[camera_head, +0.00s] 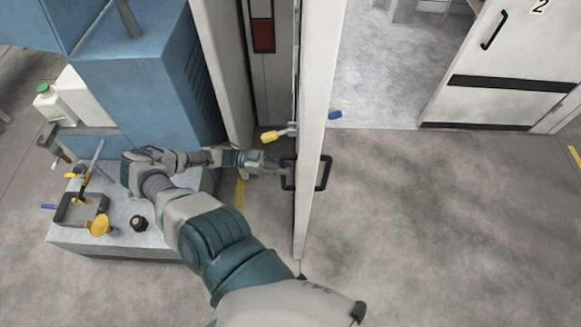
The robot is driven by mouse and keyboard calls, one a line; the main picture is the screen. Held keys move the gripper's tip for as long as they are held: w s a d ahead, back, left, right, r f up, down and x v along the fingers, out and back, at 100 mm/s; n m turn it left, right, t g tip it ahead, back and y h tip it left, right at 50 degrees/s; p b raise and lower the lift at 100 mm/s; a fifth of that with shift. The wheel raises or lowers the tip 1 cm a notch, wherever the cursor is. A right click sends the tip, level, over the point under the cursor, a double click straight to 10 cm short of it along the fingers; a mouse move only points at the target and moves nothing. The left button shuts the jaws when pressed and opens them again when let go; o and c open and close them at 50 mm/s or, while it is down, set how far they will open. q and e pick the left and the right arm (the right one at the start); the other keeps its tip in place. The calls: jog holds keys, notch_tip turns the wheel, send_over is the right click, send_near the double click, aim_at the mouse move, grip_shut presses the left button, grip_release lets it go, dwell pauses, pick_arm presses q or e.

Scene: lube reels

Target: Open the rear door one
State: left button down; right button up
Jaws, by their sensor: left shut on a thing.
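A pale door (313,110) stands nearly edge-on in the middle of the head view, swung out from the frame. I cannot read a number on it. A dark bar handle (289,178) is on its left face, and another dark handle (324,173) shows on its right side. My right gripper is out of view.
A yellow lever (269,136) sits just above my gripper, and a blue lever (335,115) right of the door. A grey bench (120,238) with a tray and a yellow funnel stands left, below a blue cabinet (135,75). Door "2" (500,65) is at right. Floor right of the door is clear.

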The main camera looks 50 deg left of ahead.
pick_arm(q)
jog(key=shift+s+a, duration=0.45)
jog(key=shift+a, duration=0.1)
jog(key=c, duration=1)
grip_release()
jog(key=v, duration=1.2)
jog(key=shift+a, duration=0.25)
